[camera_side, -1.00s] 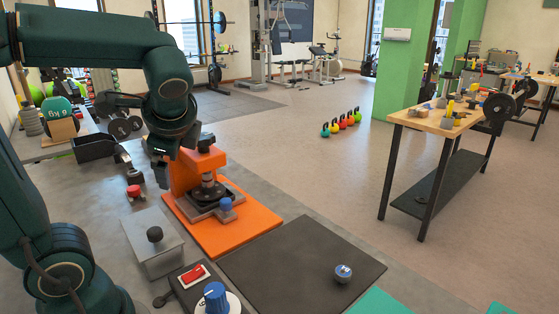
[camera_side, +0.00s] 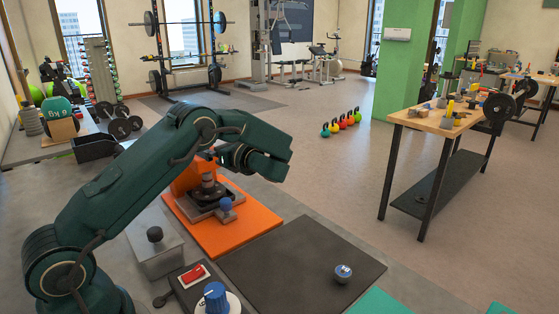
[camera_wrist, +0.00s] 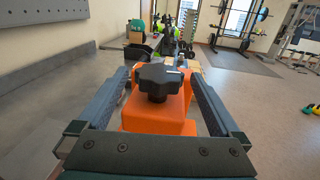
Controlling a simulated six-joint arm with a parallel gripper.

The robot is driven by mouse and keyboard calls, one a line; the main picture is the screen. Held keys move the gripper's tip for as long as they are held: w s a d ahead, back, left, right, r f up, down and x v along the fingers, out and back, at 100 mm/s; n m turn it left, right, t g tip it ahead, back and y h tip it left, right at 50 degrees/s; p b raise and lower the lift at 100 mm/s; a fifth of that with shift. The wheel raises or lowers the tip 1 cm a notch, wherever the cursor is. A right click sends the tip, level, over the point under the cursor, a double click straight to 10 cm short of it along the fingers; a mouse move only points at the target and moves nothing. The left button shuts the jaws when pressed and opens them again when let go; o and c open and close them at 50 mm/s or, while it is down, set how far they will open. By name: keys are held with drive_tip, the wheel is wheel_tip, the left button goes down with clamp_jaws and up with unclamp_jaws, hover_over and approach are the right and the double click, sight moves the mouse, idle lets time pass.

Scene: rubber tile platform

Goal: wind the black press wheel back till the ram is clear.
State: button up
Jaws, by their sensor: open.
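The orange press (camera_side: 181,180) stands on an orange base plate (camera_side: 250,226). Its black lobed wheel (camera_wrist: 158,80) shows on top of the press in the wrist view; in the side view my arm hides it. The ram area, with a dark round piece (camera_side: 208,190) above a grey block, shows under my wrist in the side view. Whether the ram touches what lies below cannot be told. My gripper (camera_wrist: 160,72) is open, its two fingers on either side of the wheel with gaps at both sides. In the side view its fingertips are hidden.
A blue knob (camera_side: 225,204) sits at the press's front. Nearby are a grey box with a black knob (camera_side: 155,234), a red switch (camera_side: 193,273), a blue dial (camera_side: 215,297) and a dark mat (camera_side: 290,262) holding a small blue-topped object (camera_side: 343,272). Much of the mat is clear.

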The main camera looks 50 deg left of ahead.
drive_tip(key=shift+s+a+f, duration=0.1)
drive_tip(key=shift+s+a, duration=0.1)
drive_tip(key=shift+a, duration=1.05)
drive_tip(key=shift+s+a, duration=0.2)
drive_tip(key=shift+a, duration=1.05)
drive_tip(key=c, duration=1.3)
drive_tip(key=shift+s+n+g+h, duration=0.2)
drive_tip(key=shift+n+g+h, duration=0.3)
drive_tip(key=shift+n+g, duration=1.1)
drive_tip(key=shift+g, duration=0.6)
drive_tip(key=shift+s+d, duration=0.1)
drive_tip(key=o, duration=1.3)
drive_tip(key=shift+v, duration=2.55)
